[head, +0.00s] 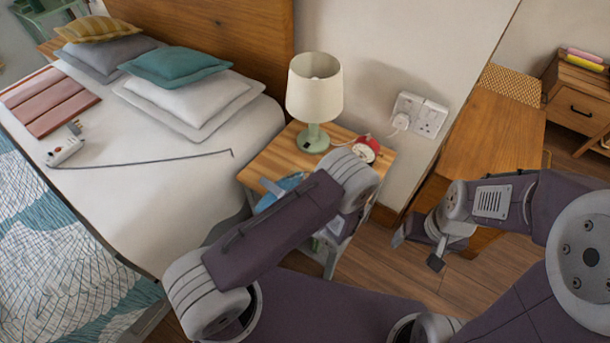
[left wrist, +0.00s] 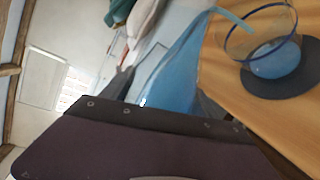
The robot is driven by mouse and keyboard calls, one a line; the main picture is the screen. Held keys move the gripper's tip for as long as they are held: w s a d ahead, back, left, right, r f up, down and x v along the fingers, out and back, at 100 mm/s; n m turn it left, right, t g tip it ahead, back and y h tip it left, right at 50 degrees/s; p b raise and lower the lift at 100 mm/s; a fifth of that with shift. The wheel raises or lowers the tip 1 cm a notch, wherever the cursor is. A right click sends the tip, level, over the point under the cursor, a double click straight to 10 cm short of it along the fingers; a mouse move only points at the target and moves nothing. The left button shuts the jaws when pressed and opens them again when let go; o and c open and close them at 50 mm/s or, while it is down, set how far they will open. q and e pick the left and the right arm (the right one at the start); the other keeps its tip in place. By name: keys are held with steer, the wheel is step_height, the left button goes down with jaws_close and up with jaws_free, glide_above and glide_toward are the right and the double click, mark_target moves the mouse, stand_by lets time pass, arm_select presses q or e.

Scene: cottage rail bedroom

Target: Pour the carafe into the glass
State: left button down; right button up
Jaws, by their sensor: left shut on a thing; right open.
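The blue carafe (left wrist: 178,75) is tilted in the left wrist view, its narrow end toward the glass. A pale blue strip, which looks like a stream of liquid, runs from there over the rim of the clear glass (left wrist: 236,42). Blue liquid lies in the glass, which stands on a dark round coaster (left wrist: 284,82). My left gripper (left wrist: 125,85) is shut on the carafe. In the head view my left arm hides the gripper and the glass; a blue part of the carafe (head: 284,187) shows. My right gripper (head: 418,248) is open and empty, to the right of the nightstand.
The wooden nightstand (head: 262,165) also bears a green lamp (head: 315,95) and a red clock (head: 367,149). The bed (head: 170,205) is at left. A wooden cabinet (head: 492,135) stands at right, with wall sockets (head: 420,115) between.

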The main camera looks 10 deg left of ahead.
arm_select(q)
steer(key=shift+r, duration=0.15)
stand_by(0.3)
steer(key=shift+w+d+m+g, duration=0.2)
steer(key=shift+m+g, duration=0.1)
steer(key=shift+m, duration=0.3)
stand_by(2.8)
